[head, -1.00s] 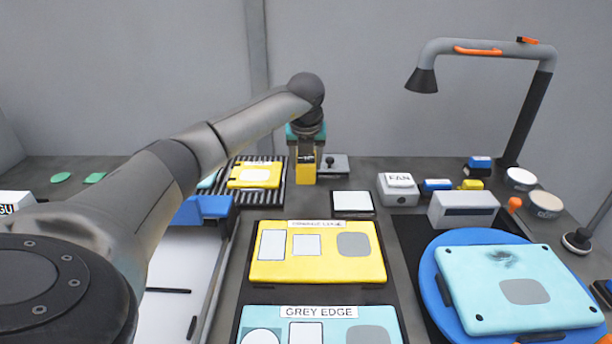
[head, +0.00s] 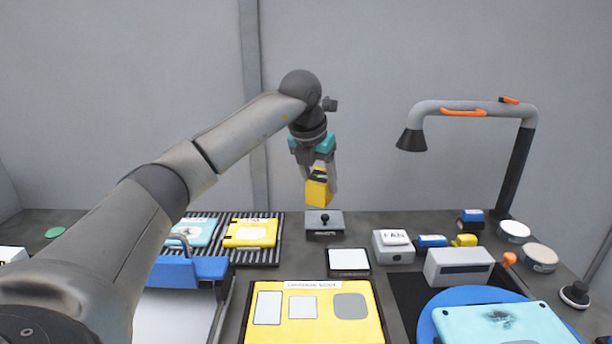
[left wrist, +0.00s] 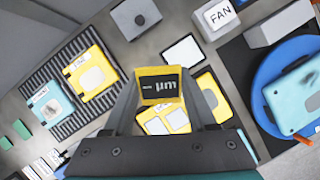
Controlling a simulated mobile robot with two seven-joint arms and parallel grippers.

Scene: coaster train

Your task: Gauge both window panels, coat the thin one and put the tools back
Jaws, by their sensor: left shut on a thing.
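My left gripper (head: 317,178) is shut on a yellow gauge (head: 318,193) and holds it in the air above the back of the bench. In the left wrist view the gauge (left wrist: 160,84) shows a dark display reading "µm" between the fingers. A yellow panel (head: 250,233) and a light-blue panel (head: 195,231) lie on a ribbed rack at the back left. A larger yellow panel (head: 318,325) lies flat in front. A light-blue panel (head: 500,322) with a dark smudge lies on a blue round turntable (head: 455,300) at right. My right gripper is out of view.
A grey block with a black knob (head: 325,224) and a white-topped pad (head: 348,261) stand near the gauge. A FAN box (head: 393,246), a grey box (head: 458,266) and a lamp-like arm (head: 522,150) stand right. A blue-handled sheet (head: 190,268) lies left.

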